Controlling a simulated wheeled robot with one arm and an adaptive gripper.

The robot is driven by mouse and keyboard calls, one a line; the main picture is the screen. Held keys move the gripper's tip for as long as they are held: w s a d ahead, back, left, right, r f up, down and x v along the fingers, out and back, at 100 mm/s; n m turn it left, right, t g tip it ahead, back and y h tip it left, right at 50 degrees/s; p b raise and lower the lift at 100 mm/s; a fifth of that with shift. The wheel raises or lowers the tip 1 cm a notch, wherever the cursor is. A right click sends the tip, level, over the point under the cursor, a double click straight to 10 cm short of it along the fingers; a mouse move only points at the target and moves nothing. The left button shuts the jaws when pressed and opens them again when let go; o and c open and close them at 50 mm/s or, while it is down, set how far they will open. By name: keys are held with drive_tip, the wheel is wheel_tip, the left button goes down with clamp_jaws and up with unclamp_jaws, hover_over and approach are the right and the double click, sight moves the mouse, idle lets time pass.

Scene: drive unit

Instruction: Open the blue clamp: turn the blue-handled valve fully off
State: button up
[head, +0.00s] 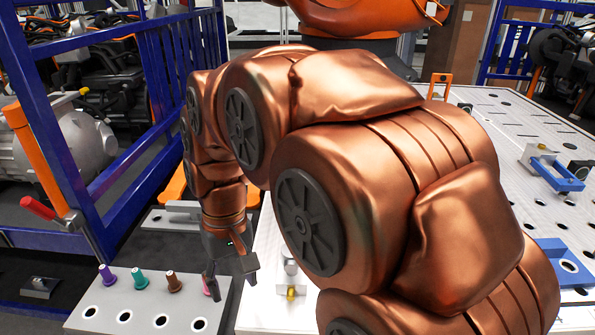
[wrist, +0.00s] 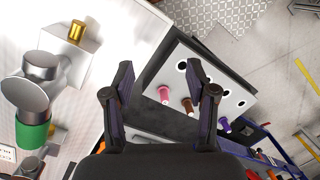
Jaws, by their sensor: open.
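A clamp with a blue handle (head: 566,182) sits on the white perforated table at the right of the head view. A larger blue block with a round hole (head: 560,262) lies nearer on the same table. I cannot tell a separate valve from these. My gripper (head: 232,286) hangs down at the left centre, beside the peg board and far from the blue-handled clamp. In the wrist view my gripper (wrist: 160,76) has its fingers spread, with nothing between them. The blue-handled clamp is not visible in the wrist view.
The peg board (head: 90,313) holds purple, green, brown and pink pegs. A small metal fixture with a gold part (head: 291,292) stands right of my gripper. A blue frame (head: 95,215) and a red-handled lever (head: 40,209) are at left. The perforated table (head: 480,120) has clear stretches.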

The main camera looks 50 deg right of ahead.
drive_tip(key=w+d+r+m+t+y+p, duration=0.1)
drive_tip(key=w+d+r+m, duration=0.15)
drive_tip(key=w+d, duration=0.4)
drive_tip(key=w+d+r+m+t, duration=0.1)
drive_tip(key=w+d+r+m, duration=0.2)
drive_tip(key=d, duration=0.6)
drive_tip(key=d+r+m+t+p, duration=0.1)
drive_tip(key=d+r, duration=0.1)
drive_tip(key=d, duration=0.6)
drive_tip(key=d+r+m, duration=0.1)
drive_tip(key=d+r, duration=0.1)
drive_tip(key=d, duration=0.7)
drive_tip(key=shift+n, duration=0.25)
drive_tip(key=shift+w+p+x, duration=0.2)
drive_tip(key=shift+p+x, duration=0.55)
drive_tip(key=shift+x, duration=1.35)
drive_tip(key=shift+w+p+x, duration=0.2)
drive_tip(key=shift+p+x, duration=0.5)
drive_tip(key=shift+x, duration=1.4)
drive_tip(key=shift+d, duration=0.15)
clamp_jaws()
